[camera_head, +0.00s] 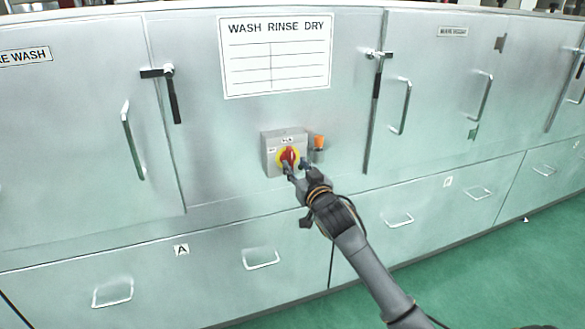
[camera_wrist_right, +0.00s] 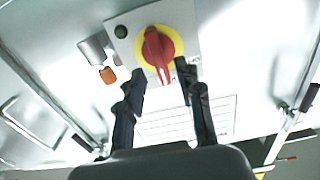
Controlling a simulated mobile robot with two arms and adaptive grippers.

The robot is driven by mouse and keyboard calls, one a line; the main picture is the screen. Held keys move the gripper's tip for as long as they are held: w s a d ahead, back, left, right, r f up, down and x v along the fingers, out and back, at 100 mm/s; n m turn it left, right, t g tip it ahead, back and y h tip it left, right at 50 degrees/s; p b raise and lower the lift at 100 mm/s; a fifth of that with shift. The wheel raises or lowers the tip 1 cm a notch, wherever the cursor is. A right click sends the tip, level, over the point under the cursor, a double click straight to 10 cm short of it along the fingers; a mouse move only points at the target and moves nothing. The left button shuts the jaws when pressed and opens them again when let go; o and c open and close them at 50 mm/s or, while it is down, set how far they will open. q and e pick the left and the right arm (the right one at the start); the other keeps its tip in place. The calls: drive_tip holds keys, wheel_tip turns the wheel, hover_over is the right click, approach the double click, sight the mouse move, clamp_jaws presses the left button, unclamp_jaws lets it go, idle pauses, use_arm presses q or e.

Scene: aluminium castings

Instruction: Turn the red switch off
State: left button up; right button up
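The red switch (camera_head: 289,156) is a red rotary handle on a yellow disc, set on a grey box (camera_head: 270,152) on the metal cabinet front. In the head view its handle stands close to upright. In the right wrist view the red switch (camera_wrist_right: 157,50) shows in front of the fingers, with its handle slightly tilted. My right gripper (camera_head: 298,168) is at the switch in the head view, partly covering its lower right. In the wrist view the right gripper (camera_wrist_right: 160,78) has its fingers apart, one to each side of the handle's lower end. Contact cannot be told. My left gripper is not in view.
An orange-topped fitting (camera_head: 319,143) sits just right of the switch box; the wrist view also shows its orange part (camera_wrist_right: 108,75). A white "WASH RINSE DRY" sign (camera_head: 276,52) is above. Door handles (camera_head: 401,106) and drawer handles (camera_head: 261,260) stick out around. Green floor (camera_head: 500,270) is free at lower right.

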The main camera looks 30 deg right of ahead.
sight(292, 160)
drive_tip(key=shift+b+x, duration=0.45)
drive_tip(key=shift+x, duration=1.3)
clamp_jaws()
